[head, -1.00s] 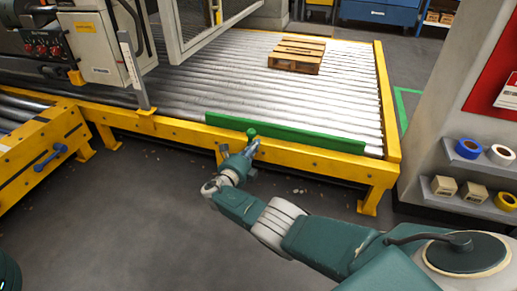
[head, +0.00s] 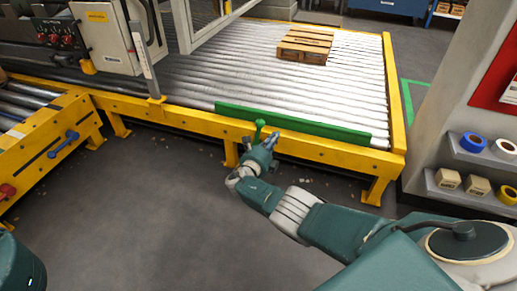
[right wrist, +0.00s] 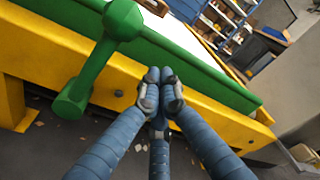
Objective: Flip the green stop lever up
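The green stop lever (head: 260,125) stands on the yellow front beam of the roller conveyor, with its round knob up at a slant. In the right wrist view the lever (right wrist: 97,64) shows large at upper left, its knob at the top and its hub lower left. My right gripper (head: 265,142) is close to the lever at the beam's front. In the right wrist view the fingertips of my right gripper (right wrist: 160,82) are together with nothing seen between them. The lever is left of the fingers there, apart from them in the picture. My left gripper is out of view.
A green strip (head: 300,125) runs along the conveyor edge behind the lever. A wooden pallet (head: 305,45) lies on the rollers. A blue lever (head: 63,145) is on the left conveyor. Shelves with tape rolls (head: 472,143) stand at right. The floor in front is clear.

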